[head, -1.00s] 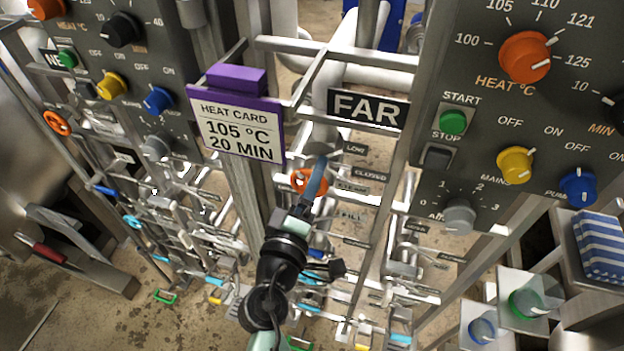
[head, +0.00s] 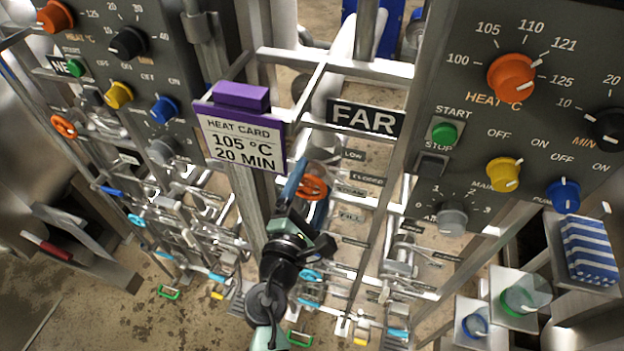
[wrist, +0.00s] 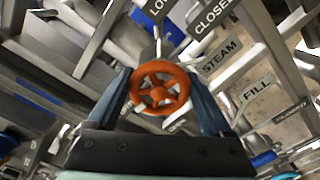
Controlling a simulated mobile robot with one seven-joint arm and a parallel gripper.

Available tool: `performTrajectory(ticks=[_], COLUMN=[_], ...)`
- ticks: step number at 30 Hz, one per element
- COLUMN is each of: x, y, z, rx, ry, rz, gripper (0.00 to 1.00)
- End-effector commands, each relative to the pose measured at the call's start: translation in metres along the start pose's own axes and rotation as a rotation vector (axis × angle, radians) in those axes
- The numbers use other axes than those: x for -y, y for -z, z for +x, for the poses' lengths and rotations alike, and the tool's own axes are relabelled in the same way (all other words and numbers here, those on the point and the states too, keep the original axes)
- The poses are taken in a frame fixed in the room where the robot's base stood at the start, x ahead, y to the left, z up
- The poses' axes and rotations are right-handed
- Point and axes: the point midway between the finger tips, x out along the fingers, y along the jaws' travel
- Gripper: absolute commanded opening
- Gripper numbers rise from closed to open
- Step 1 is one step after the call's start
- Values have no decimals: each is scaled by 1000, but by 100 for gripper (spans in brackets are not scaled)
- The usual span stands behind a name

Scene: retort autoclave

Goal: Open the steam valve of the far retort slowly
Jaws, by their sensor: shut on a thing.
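The orange handwheel (head: 314,188) is on the pipework under the FAR sign (head: 366,117). In the wrist view the handwheel (wrist: 160,88) has spokes and a round hub, with a STEAM label (wrist: 220,58) beside it. My gripper (head: 300,184) is at the handwheel, one blue-grey finger showing along its left side. In the wrist view my gripper (wrist: 158,84) has one finger on each side of the rim and is shut on it. The valve stem behind the wheel is mostly hidden.
A purple-edged heat card (head: 240,138) reading 105 °C, 20 MIN hangs left of the wheel. The far control panel (head: 470,130) stands at the right. Grey rails and smaller valves with coloured handles crowd around and below my arm. Another orange handwheel (head: 63,126) is at the far left.

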Motion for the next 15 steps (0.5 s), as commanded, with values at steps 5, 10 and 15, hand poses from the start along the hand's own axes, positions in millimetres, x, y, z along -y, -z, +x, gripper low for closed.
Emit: performTrajectory(ticks=[5,10,15], x=[0,0,0], y=[0,0,0], z=[0,0,0], rx=[-1,-1,-1], ry=[3,2,2], rz=[-98,-156,-182], gripper=[29,29,29])
